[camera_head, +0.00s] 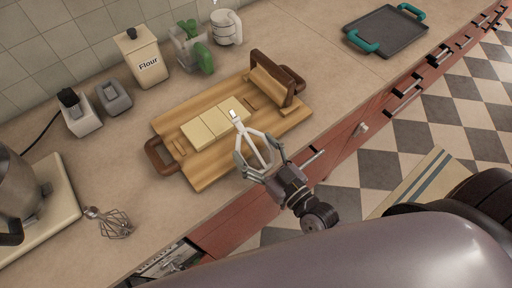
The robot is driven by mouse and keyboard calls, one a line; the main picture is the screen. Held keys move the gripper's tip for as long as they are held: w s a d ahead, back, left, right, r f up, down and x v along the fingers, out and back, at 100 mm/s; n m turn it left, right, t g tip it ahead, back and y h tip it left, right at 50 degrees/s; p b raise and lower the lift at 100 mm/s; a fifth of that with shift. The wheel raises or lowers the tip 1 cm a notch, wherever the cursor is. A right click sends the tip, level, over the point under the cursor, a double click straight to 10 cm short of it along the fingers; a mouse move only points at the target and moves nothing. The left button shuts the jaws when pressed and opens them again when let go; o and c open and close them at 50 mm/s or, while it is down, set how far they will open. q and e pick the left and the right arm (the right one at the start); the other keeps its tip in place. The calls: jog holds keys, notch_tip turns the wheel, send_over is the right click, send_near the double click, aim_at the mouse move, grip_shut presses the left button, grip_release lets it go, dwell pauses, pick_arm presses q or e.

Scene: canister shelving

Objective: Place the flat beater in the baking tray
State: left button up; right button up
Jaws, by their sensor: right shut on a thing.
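The baking tray (388,32) is a dark grey, empty, flat tray with teal handles, at the far right end of the counter. My right gripper (256,147) is over the front edge of the wooden board, well to the left of and nearer than the tray. It is shut on a slim, pale metal piece, which I take to be the flat beater (251,141). My left gripper is not in view.
A wooden board (208,177) with pale slabs and a wooden holder lies below the gripper. A whisk (108,222) and a mixer (18,190) are at the left. A flour canister (143,57) stands at the back. The counter between board and tray is clear.

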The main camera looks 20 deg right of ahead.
jog(key=o, duration=1.1)
jog(key=shift+o, duration=0.2)
jog(key=shift+r, duration=0.25)
jog(key=shift+r+p, duration=0.4)
jog(key=shift+r, duration=0.05)
jog(key=b+v, duration=0.3)
jog(key=v, duration=0.8)
jog(key=s+d+f+g+h, duration=0.1)
jog(key=d+f+g, duration=0.1)
jog(key=f, duration=0.9)
jog(key=s+d+f+g+h, duration=0.1)
jog(key=s+d+f+g, duration=0.15)
jog(key=f, duration=0.75)
jog(key=d+f+g+h, duration=0.2)
jog(key=f+g, duration=0.1)
jog(key=f, duration=0.8)
jog(key=s+d+f+m+g+h, duration=0.1)
jog(key=s+f+g, duration=0.7)
jog(key=s+f, duration=1)
notch_tip(320, 180, down, 3)
jog(key=shift+d+f+m+h, duration=0.1)
jog(key=shift+d+m+h, duration=0.2)
jog(key=shift+h, duration=0.3)
